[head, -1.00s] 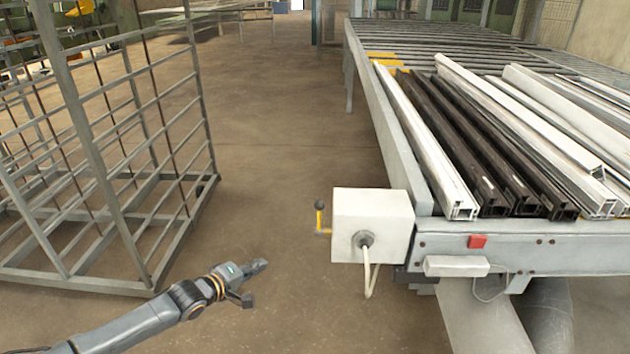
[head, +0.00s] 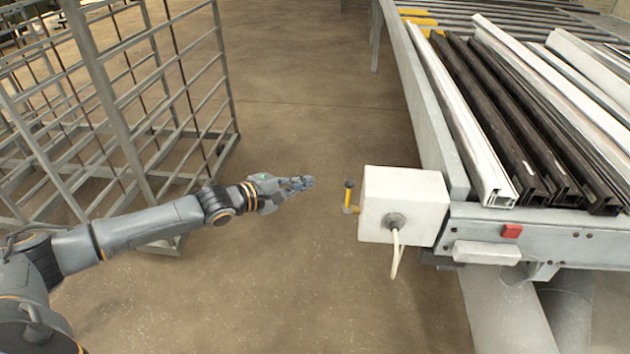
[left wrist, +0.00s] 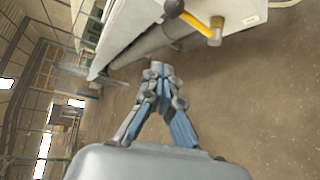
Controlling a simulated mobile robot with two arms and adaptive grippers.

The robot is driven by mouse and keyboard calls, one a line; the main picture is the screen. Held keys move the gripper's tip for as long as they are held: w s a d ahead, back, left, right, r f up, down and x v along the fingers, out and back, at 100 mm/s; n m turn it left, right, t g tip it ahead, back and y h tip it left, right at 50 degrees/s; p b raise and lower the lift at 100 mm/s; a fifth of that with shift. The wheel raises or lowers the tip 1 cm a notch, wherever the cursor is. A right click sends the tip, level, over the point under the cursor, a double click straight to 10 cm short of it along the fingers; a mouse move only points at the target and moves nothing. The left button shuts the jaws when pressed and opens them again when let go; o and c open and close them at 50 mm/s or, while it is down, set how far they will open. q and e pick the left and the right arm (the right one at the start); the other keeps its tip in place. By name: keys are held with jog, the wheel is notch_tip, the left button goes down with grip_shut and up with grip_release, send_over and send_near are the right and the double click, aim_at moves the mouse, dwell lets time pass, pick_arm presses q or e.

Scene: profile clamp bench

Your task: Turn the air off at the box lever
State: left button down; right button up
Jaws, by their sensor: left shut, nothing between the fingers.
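The white box (head: 402,207) is fixed at the near left corner of the bench. Its yellow lever (head: 348,196) has a dark knob and stands upright on the box's left side. In the left wrist view the lever (left wrist: 199,28) shows at the top, knob at its left end. My left gripper (head: 308,183) is shut and empty, a short gap to the left of the lever, pointing at it. In the left wrist view its fingertips (left wrist: 158,70) meet below the lever, apart from it. My right gripper is in neither view.
White and black profiles (head: 530,130) lie on the bench (head: 432,130). A red button (head: 512,231) is on the bench's front beam. A pale hose (head: 396,255) hangs from the box. A grey wire rack (head: 140,150) stands at left. The floor between is clear.

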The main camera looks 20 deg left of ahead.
aim_at(348, 196)
pick_arm(q)
jog(key=w+d+p, duration=0.4)
jog(key=d, duration=0.3)
jog(key=shift+w+f, duration=0.4)
jog(key=shift+f, duration=0.05)
jog(key=shift+a, duration=0.1)
jog(key=shift+s+f, duration=0.1)
jog(key=shift+s, duration=0.05)
